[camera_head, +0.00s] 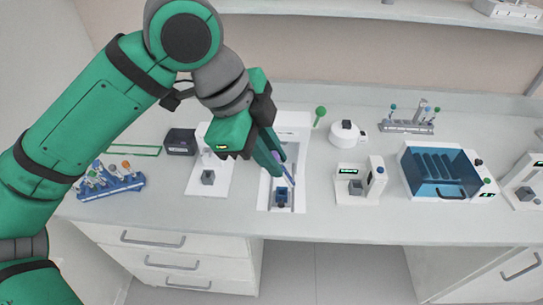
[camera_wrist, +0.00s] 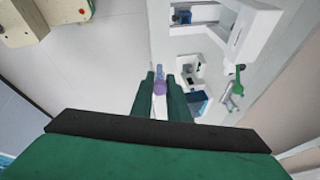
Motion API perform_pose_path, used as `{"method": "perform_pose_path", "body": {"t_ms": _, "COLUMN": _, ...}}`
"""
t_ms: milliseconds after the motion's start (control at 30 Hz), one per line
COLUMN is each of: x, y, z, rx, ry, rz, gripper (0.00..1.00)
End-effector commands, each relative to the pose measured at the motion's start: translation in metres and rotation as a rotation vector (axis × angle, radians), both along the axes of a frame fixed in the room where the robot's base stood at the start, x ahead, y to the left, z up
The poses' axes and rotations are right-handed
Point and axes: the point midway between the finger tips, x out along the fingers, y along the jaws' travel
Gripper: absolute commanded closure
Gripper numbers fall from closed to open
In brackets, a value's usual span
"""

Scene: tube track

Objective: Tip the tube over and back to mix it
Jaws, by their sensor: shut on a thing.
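My gripper (camera_head: 278,160) is above the bench in front of a white device with a blue holder (camera_head: 282,196). In the wrist view my gripper (camera_wrist: 161,92) has its two green fingers closed on the tube, which has a purple cap (camera_wrist: 159,88). The clear tube (camera_wrist: 160,70) points away from the camera past the fingertips. In the head view only a bit of purple shows between the fingers; the rest of the tube is hidden or too small to make out.
A blue rack (camera_head: 110,185) with several tubes stands at the left. Another rack (camera_head: 407,126) is at the back right. A blue-lidded box (camera_head: 440,172), a small white device (camera_head: 360,182) and a round white device (camera_head: 347,134) stand to the right. Drawers are below the bench.

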Motion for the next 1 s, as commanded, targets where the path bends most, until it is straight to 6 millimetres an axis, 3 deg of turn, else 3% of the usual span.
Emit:
{"method": "perform_pose_path", "body": {"t_ms": 600, "x": 0.0038, "y": -0.0087, "z": 0.0025, "rx": 0.344, "ry": 0.150, "rz": 0.000, "gripper": 1.00}}
{"method": "perform_pose_path", "body": {"t_ms": 1000, "x": 0.0040, "y": -0.0087, "z": 0.0024, "rx": 0.377, "ry": 0.165, "rz": 0.000, "gripper": 1.00}}
